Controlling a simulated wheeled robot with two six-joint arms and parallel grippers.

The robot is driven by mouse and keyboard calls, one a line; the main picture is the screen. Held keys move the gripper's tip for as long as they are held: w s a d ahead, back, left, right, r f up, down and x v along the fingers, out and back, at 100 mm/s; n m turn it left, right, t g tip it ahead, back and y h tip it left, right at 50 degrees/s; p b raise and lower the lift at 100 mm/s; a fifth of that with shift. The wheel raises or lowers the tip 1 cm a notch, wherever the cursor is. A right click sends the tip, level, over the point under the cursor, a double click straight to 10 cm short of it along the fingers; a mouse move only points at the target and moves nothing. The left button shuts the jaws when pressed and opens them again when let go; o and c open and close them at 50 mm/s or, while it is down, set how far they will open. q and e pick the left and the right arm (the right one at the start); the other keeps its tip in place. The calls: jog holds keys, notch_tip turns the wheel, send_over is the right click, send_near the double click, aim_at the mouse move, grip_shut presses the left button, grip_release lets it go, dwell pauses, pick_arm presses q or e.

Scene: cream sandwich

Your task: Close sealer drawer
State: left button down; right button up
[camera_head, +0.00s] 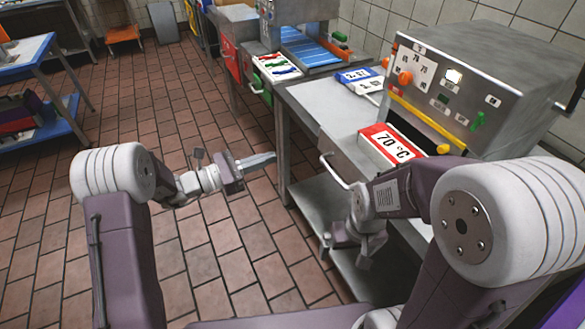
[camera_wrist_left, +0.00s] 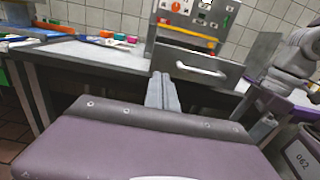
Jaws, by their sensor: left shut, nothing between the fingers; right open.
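The sealer (camera_head: 450,90) is a grey box machine with knobs and a yellow bar, on the metal table at the right. The sealer drawer (camera_head: 350,165) has a grey front with a pale bar handle (camera_head: 333,172), at the table's front edge. In the left wrist view the drawer front (camera_wrist_left: 225,78) stands out below the yellow bar, with its handle (camera_wrist_left: 202,70) facing me. My left gripper (camera_head: 268,160) is shut and empty, left of the handle and apart from it. My right gripper (camera_head: 350,248) is open, below the handle, partly hidden by its own arm.
The tiled floor (camera_head: 220,235) left of the table is free.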

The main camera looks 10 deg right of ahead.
pick_arm(q)
jog(key=f, duration=0.1)
send_near(323, 144)
jog(key=x, duration=0.6)
jog(key=shift+w+d, duration=0.2)
jog(key=shift+d, duration=0.2)
pick_arm(e)
jog(key=shift+s+d+f, duration=0.1)
jog(key=shift+d+f, duration=0.2)
jog(key=shift+f, duration=0.15)
